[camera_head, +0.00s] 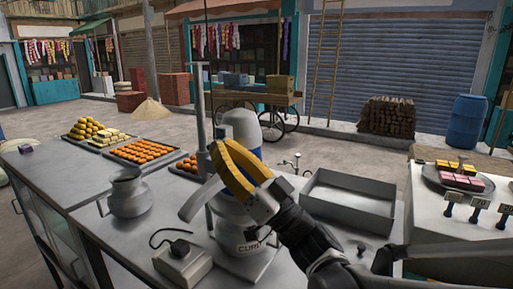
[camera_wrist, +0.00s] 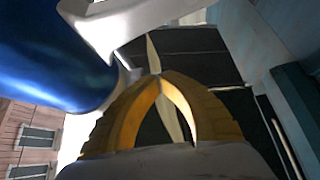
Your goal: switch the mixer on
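The mixer (camera_head: 243,125) has a white rounded top and a blue band, and stands upright behind my gripper over a metal pot (camera_head: 238,232) marked "CURD". My gripper (camera_head: 216,152) has yellow fingers, raised in front of the mixer and beside a grey vertical post (camera_head: 200,110). In the wrist view its fingertips (camera_wrist: 158,78) meet, with nothing seen between them. A blue rounded body (camera_wrist: 55,55) and a white part (camera_wrist: 115,25) lie close beyond the fingers there; contact cannot be told. My gripper and arm hide part of the mixer; no switch is clearly visible.
A grey socket box (camera_head: 183,265) with a black plug and cable sits at the counter's front. A metal jug (camera_head: 128,195) stands left, trays of sweets (camera_head: 145,151) behind it. The counter's left middle is clear.

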